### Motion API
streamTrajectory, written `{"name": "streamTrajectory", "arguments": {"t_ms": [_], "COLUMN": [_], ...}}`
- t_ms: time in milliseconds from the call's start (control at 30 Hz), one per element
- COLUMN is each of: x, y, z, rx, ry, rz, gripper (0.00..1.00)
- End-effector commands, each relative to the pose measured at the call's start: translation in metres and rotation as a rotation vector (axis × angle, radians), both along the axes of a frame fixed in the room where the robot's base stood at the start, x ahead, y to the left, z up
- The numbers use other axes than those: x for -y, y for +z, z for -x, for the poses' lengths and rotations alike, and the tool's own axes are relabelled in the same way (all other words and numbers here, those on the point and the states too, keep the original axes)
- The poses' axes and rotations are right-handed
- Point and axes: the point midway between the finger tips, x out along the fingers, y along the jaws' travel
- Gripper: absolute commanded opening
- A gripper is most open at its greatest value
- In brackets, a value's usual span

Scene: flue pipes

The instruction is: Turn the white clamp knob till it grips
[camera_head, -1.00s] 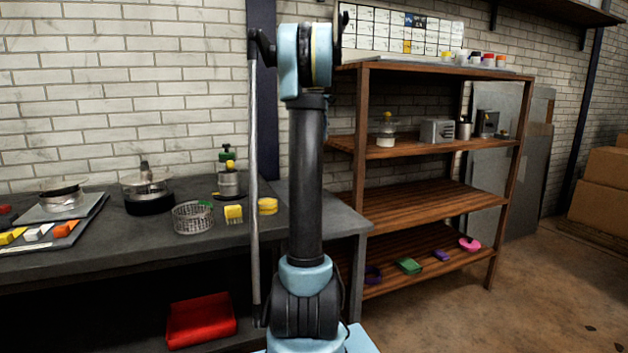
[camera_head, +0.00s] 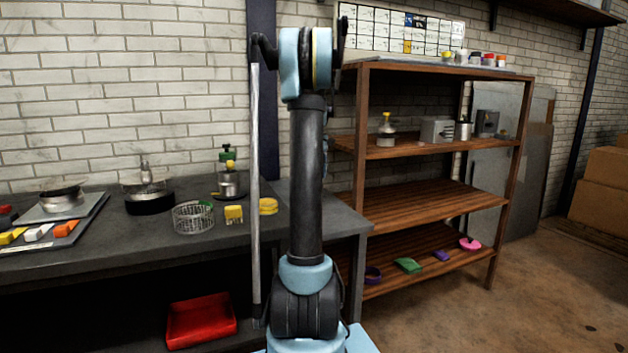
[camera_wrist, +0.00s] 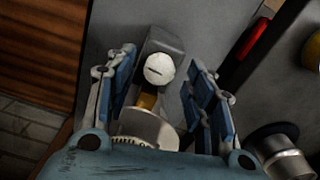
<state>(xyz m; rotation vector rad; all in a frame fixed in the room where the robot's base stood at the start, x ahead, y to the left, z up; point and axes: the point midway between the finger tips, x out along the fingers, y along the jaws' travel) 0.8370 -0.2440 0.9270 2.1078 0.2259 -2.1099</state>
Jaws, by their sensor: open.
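The white clamp knob (camera_wrist: 159,68) shows in the wrist view, round with a dark slot across its face. It sits at a dark grey block (camera_wrist: 165,42), with a brass-coloured part (camera_wrist: 147,98) just below it in the picture. A pale metal cylinder (camera_wrist: 148,128) with marks on its rim lies nearer my palm. My gripper (camera_wrist: 161,66) is open, with one blue-grey finger on each side of the knob and a visible gap on both sides. The lower part of the cylinder is hidden by my gripper body. I cannot make out the knob or my fingers in the head view.
In the wrist view, a dark round-topped item (camera_wrist: 276,140) stands close right of my gripper, and a red object (camera_wrist: 252,38) lies upper right. The head view shows a grey bench (camera_head: 120,250) with several items and a wooden shelf rack (camera_head: 430,200) on the right.

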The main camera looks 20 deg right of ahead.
Motion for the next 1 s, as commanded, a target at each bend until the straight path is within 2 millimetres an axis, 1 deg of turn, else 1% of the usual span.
{"name": "streamTrajectory", "arguments": {"t_ms": [100,200,533,567,600,667,700,733,1000], "x": [0.000,0.000,0.000,0.000,0.000,0.000,0.000,0.000,0.000], "y": [-0.012,-0.017,-0.020,-0.020,-0.020,-0.020,-0.020,-0.020,-0.020], "z": [0.000,0.000,0.000,0.000,0.000,0.000,0.000,0.000,0.000], "rx": [0.000,0.000,0.000,0.000,0.000,0.000,0.000,0.000,0.000], "ry": [0.000,0.000,0.000,0.000,0.000,0.000,0.000,0.000,-0.013], "rz": [0.000,0.000,0.000,0.000,0.000,0.000,0.000,0.000,0.000], "gripper": [0.49,0.49,0.49,0.42,0.33,0.20,0.10,0.05,0.05]}}
